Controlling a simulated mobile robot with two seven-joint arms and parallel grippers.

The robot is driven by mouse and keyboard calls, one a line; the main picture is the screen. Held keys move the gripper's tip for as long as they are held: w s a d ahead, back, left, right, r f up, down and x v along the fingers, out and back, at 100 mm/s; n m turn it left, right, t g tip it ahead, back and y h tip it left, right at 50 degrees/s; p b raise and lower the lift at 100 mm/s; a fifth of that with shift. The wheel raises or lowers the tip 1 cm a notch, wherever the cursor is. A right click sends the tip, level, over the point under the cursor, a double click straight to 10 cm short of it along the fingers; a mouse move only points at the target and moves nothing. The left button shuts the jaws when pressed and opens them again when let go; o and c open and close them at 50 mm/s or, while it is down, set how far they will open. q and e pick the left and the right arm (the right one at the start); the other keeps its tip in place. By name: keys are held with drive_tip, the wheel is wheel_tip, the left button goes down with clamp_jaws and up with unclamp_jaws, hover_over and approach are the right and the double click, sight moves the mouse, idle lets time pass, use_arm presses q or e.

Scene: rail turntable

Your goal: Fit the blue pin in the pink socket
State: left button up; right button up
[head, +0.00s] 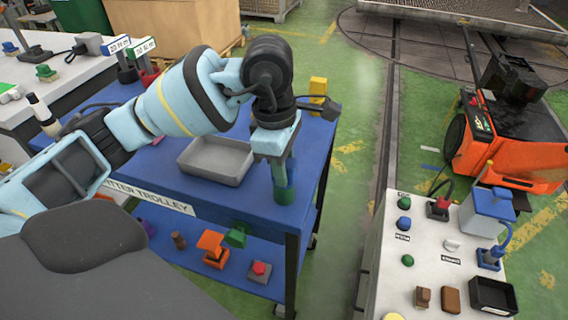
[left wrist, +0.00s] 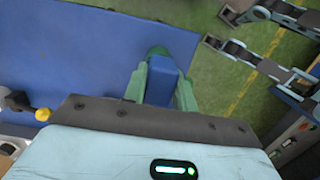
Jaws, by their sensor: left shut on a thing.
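My left gripper (head: 281,170) is shut on a blue piece (head: 291,175), apparently the blue pin, near the right front corner of the blue trolley top. A green round part (head: 284,195) shows directly below it. I cannot tell whether it belongs to the blue piece or is a separate thing under it. In the left wrist view, the blue piece (left wrist: 162,80) sits between the green fingers (left wrist: 160,88), with a bit of green beyond its tip. I cannot make out a pink socket in either view. My right gripper cannot be made out.
A grey tray (head: 216,162) lies left of the gripper on the trolley top (head: 190,200). A yellow block (head: 318,90) is behind. The lower shelf holds several parts, one orange (head: 212,243). A white bench (head: 425,285) with controls stands at right, across a floor gap.

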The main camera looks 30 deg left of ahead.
use_arm(q)
clamp_jaws()
use_arm(e)
drive_tip(key=shift+s, duration=0.15)
use_arm(q)
drive_tip(key=shift+r, duration=0.25)
use_arm(e)
drive_tip(key=shift+r, duration=0.1)
use_arm(q)
drive_tip(key=shift+r+p, duration=0.4)
use_arm(e)
drive_tip(key=shift+r, duration=0.3)
drive_tip(key=shift+w, duration=0.4)
use_arm(q)
drive_tip(key=shift+r, duration=0.15)
use_arm(e)
drive_tip(key=shift+r, duration=0.15)
